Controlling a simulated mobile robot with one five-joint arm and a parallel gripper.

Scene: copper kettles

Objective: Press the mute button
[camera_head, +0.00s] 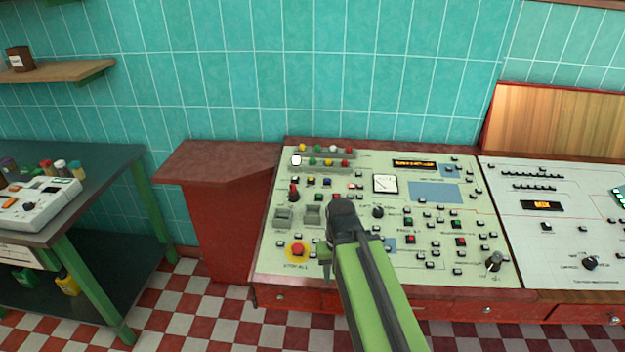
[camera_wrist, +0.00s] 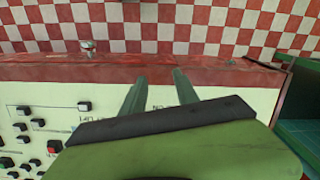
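A pale control panel (camera_head: 300,225) with many small buttons fills the middle of the head view. I cannot make out which button is mute; the labels are too small or hidden. A red push button on a yellow ring (camera_head: 297,250), marked STOP ALL, sits at its lower left. My green arm reaches over the panel and covers part of it. In the wrist view, my gripper (camera_wrist: 160,78) has two green fingers apart with nothing between them, over the panel's front edge. A red button (camera_wrist: 54,146) and several dark buttons show to the left there.
A second panel (camera_head: 560,240) adjoins on the right. A red-brown stand (camera_head: 215,210) is to the left of the panel. A green table (camera_head: 100,190) holds a white device (camera_head: 35,208) further left. Checkered floor lies in front.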

